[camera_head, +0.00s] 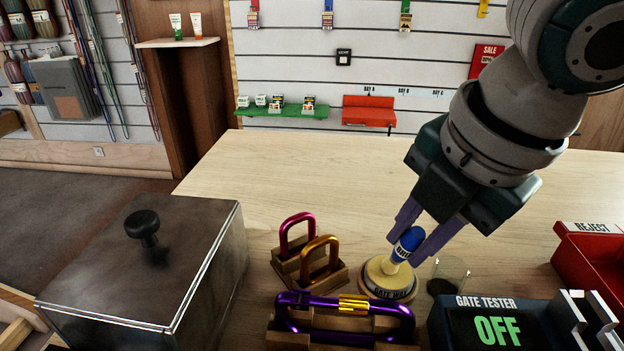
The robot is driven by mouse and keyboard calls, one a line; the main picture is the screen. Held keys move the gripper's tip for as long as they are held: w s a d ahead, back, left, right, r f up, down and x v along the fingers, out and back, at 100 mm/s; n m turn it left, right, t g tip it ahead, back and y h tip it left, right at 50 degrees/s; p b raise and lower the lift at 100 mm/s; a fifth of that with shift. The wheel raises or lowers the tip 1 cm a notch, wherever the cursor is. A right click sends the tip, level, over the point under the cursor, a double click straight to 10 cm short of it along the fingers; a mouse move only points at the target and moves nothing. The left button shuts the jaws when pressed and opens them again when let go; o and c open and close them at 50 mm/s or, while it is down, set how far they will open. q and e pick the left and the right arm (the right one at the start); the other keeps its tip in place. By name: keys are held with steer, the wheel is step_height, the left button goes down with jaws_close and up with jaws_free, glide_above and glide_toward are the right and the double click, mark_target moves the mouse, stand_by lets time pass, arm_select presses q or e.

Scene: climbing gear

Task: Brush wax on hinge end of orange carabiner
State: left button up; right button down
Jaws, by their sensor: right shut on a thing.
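The orange carabiner (320,241) stands upright in a wooden holder (341,280), just in front of a magenta carabiner (297,217). My right gripper (411,242) comes down from the upper right and is shut on a blue-handled brush (406,244). The brush's pale lower part is in or right over the round cream pot (388,292) labelled "GATE WAX"; its tip cannot be made out. The gripper is to the right of the orange carabiner, apart from it. My left gripper is not in view.
A purple carabiner (290,312) with a gold sleeve lies across a wooden stand in front. A dark lidded box (140,265) fills the left. A small clear cup (452,270), the gate tester (490,325) reading OFF and a red reject bin (590,262) are right. The table behind is clear.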

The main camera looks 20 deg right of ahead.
steer(key=shift+f+p, duration=0.15)
steer(key=shift+p, duration=0.2)
stand_by(1.3)
step_height(320, 180, up, 7)
steer(key=p, duration=0.9)
stand_by(0.7)
